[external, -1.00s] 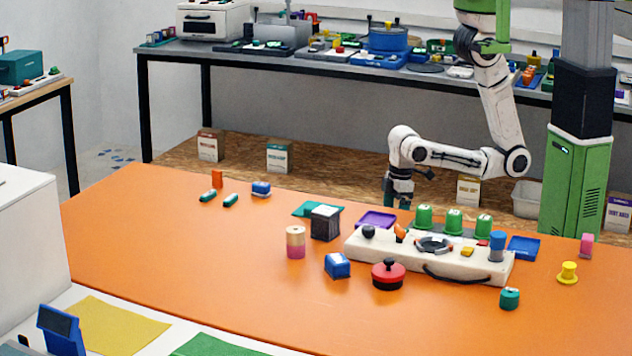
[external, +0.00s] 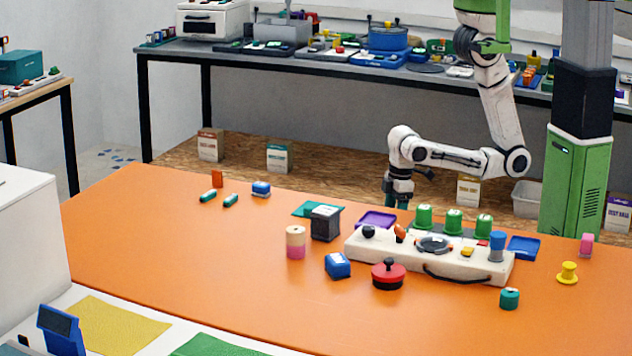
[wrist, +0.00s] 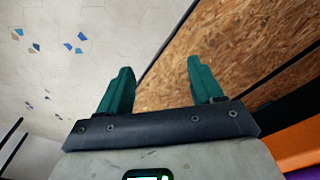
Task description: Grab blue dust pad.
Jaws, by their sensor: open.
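I cannot tell for sure which is the blue dust pad. A flat blue tray (external: 524,246) lies right of the white console. My gripper (external: 398,200) hangs at the table's far edge, behind the purple tray, away from all the blue pieces. In the wrist view its teal fingers (wrist: 159,68) are spread with nothing between them. No blue pad shows there.
The white console (external: 430,262) with knobs and green cylinders stands between my gripper and the front of the orange table (external: 180,255). A dark block (external: 325,224), a pink-and-tan cylinder (external: 295,243) and a red-black knob (external: 388,274) stand nearby.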

